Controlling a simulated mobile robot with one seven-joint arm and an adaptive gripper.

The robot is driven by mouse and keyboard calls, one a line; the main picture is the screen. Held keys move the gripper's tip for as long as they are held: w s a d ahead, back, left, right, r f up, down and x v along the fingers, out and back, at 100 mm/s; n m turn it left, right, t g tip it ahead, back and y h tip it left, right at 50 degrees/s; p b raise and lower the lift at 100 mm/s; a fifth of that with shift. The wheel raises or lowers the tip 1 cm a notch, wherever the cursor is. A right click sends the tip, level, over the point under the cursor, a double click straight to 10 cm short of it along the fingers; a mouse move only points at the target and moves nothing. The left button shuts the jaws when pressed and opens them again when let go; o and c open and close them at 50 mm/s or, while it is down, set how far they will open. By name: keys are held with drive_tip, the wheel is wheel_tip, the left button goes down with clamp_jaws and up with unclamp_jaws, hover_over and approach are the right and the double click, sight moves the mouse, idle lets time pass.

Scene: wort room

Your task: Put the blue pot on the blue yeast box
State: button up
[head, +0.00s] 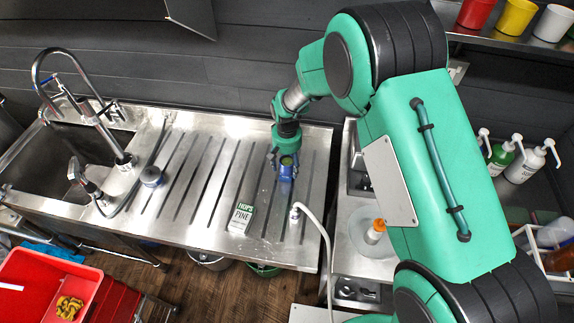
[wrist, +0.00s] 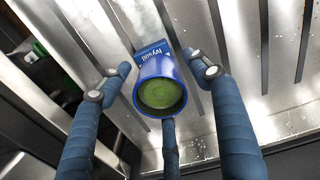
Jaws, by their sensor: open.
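The blue pot (wrist: 160,77) shows its round rim and green inside in the wrist view. Behind it is a blue box (wrist: 150,52) with white lettering, partly hidden by the pot. The pot appears to stand on this box, though their contact is hidden. In the head view the pot (head: 287,170) is small and partly covered by my gripper (head: 284,164), at the right part of the drainboard. My gripper (wrist: 160,85) is open, with fingers spread left and right of the pot and one below it. The side fingers look clear of it; I cannot tell whether the lower one touches.
A green and white hops box (head: 241,214) stands in front on the ribbed drainboard (head: 207,172). A round blue item (head: 152,176) sits near the sink (head: 75,160). A white hose (head: 315,221) crosses the board's right side. The middle of the drainboard is clear.

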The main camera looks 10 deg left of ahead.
wheel_tip(320, 180, up, 12)
drive_tip(key=p, duration=0.1)
drive_tip(key=shift+r, duration=0.15)
idle(0.5)
idle(0.5)
drive_tip(key=s+d+r+m+t, duration=0.1)
drive_tip(key=s+d+r, duration=0.4)
drive_tip(key=d+r, duration=0.55)
drive_tip(key=s+d+r+m+t, duration=0.15)
drive_tip(key=s+d+r, duration=0.25)
drive_tip(key=d+r, duration=0.65)
drive_tip(key=s+d+r+t, duration=0.1)
drive_tip(key=s+d+r, duration=0.2)
drive_tip(key=s, duration=0.4)
drive_tip(key=s+d+r+t, duration=0.1)
drive_tip(key=s+d+r, duration=0.2)
drive_tip(key=s+d, duration=0.2)
drive_tip(key=s+d+r+m+t, duration=0.1)
drive_tip(key=s+d+r, duration=0.2)
drive_tip(key=s, duration=0.7)
drive_tip(key=shift+s+d+r, duration=0.3)
drive_tip(key=shift+s+d, duration=0.05)
drive_tip(key=shift+d, duration=0.15)
